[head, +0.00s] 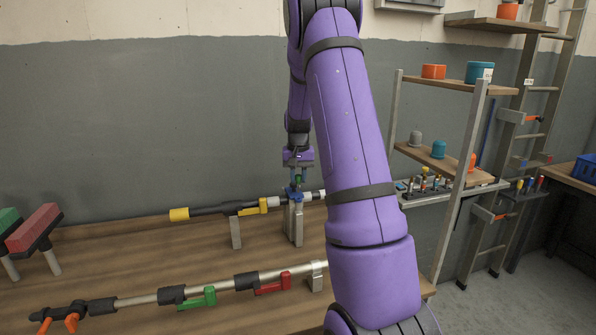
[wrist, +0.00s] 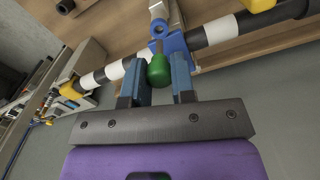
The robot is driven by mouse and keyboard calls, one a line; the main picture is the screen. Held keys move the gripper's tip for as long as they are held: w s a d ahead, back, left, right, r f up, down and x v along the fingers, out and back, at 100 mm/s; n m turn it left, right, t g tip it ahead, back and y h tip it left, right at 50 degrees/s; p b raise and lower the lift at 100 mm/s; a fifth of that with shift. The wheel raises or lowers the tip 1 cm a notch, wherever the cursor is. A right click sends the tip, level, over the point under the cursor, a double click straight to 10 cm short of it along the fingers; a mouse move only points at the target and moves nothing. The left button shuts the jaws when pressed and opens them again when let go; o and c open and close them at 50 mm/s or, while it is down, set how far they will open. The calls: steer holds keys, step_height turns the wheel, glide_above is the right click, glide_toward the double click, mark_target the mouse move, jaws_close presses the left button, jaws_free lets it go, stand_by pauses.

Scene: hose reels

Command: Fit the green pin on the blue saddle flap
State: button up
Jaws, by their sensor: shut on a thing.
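My gripper (wrist: 160,82) is shut on the green pin (wrist: 159,70), whose rounded green head sits between the two blue fingers in the wrist view. The blue saddle flap (wrist: 174,45) is just beyond the pin, at a dark bar with white bands; a round eye shows at its upper left. In the head view my gripper (head: 298,174) points down over the blue saddle (head: 296,194), with a small bit of the green pin (head: 298,180) between them.
The bar has a yellow end (head: 179,214) and a yellow flap (head: 253,206), on grey posts (head: 236,232). A nearer bar carries a green flap (head: 197,299) and a red flap (head: 273,284). Red and green blocks (head: 34,228) stand left. A shelf rack (head: 455,80) stands right.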

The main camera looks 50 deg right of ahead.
mark_target(298, 183)
steer(key=shift+f, duration=0.5)
steer(key=shift+f, duration=2.25)
stand_by(1.2)
steer(key=o, duration=1)
step_height(298, 183, up, 11)
steer(key=shift+f, duration=0.1)
